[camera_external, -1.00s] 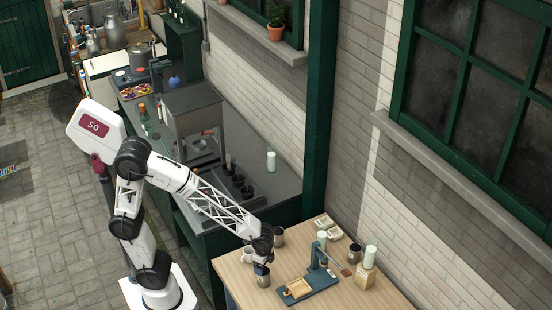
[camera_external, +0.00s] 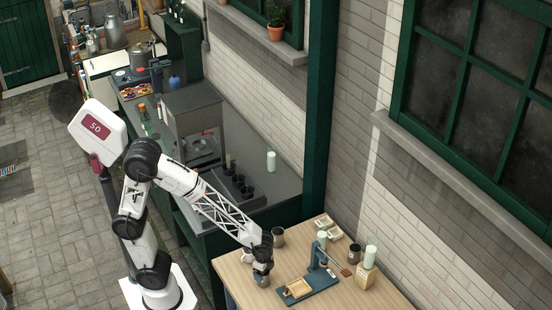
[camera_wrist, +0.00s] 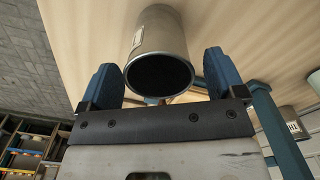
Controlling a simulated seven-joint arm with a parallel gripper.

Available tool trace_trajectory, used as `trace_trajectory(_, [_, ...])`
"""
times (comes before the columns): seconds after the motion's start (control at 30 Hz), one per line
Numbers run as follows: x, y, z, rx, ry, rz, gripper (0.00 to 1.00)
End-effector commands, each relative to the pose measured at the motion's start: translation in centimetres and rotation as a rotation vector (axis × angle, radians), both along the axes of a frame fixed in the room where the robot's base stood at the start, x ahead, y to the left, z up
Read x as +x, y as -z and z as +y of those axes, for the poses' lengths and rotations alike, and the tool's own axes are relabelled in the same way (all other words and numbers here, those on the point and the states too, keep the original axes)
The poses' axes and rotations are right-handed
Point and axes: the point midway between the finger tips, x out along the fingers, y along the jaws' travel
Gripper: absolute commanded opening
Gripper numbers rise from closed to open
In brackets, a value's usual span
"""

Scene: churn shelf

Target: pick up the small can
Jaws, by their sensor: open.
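A small grey metal can (camera_wrist: 158,35) with a pale label and a dark open top fills the upper middle of the wrist view. My gripper (camera_wrist: 163,75) is open, with one blue finger on each side of the can. A narrow gap shows beside the can on both sides. In the external view, my gripper (camera_external: 262,270) is low over the near left part of the wooden table (camera_external: 238,277). The can (camera_external: 263,282) shows just under it, partly hidden by the fingers.
A blue stand with a base board (camera_external: 322,281) and a wooden tray (camera_external: 298,288) is close on the right. Another metal can (camera_external: 278,238) stands behind my gripper. A further can (camera_external: 354,255) and a pale bottle on a wooden block (camera_external: 366,275) stand farther right.

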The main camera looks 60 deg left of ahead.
Motion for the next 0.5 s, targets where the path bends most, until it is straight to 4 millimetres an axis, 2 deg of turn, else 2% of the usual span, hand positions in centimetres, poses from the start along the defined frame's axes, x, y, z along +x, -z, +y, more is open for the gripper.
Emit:
trace_trajectory(0.2, [-0.1,2.4,0.0,0.001,0.000,0.002,0.89])
trace_trajectory(0.5, [-0.1,3.0,0.0,0.000,0.000,0.001,0.89])
